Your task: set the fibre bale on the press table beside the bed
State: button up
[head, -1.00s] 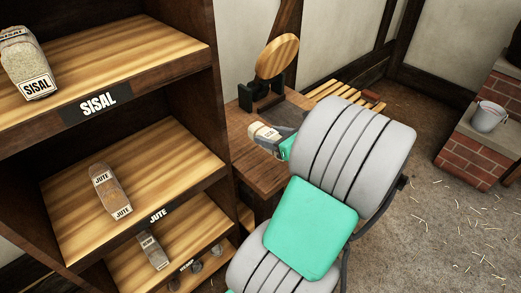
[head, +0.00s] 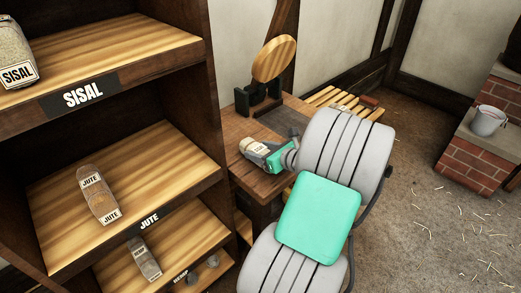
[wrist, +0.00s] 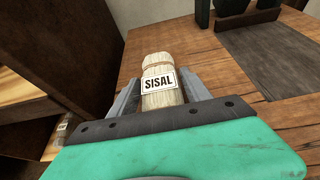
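The fibre bale (head: 255,147) is pale, tied and labelled SISAL; it shows upright in the wrist view (wrist: 160,72). My gripper (head: 262,153) has its grey fingers on both sides of the bale, seemingly touching it; in the wrist view my gripper (wrist: 160,95) is closed around its lower part. The bale is over the near left part of the wooden press table (head: 240,125). I cannot tell whether its base touches the tabletop. The dark flat bed (wrist: 280,55) lies apart from the bale, to its right in the wrist view.
The press's round wooden disc (head: 274,58) stands at the table's back. The shelf unit at left holds another sisal bale (head: 14,55), a jute bale (head: 98,194) and a hemp bale (head: 144,258). A slatted bench (head: 340,103) is behind. A bucket (head: 488,120) stands on bricks at right.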

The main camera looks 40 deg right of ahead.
jog(key=shift+o, duration=1.4)
jog(key=shift+s+r, duration=0.2)
jog(key=shift+r, duration=0.05)
jog(key=p+v, duration=0.3)
jog(key=v, duration=0.8)
jog(key=shift+w+r, duration=0.1)
jog(key=shift+s+p, duration=0.3)
jog(key=shift+s, duration=0.1)
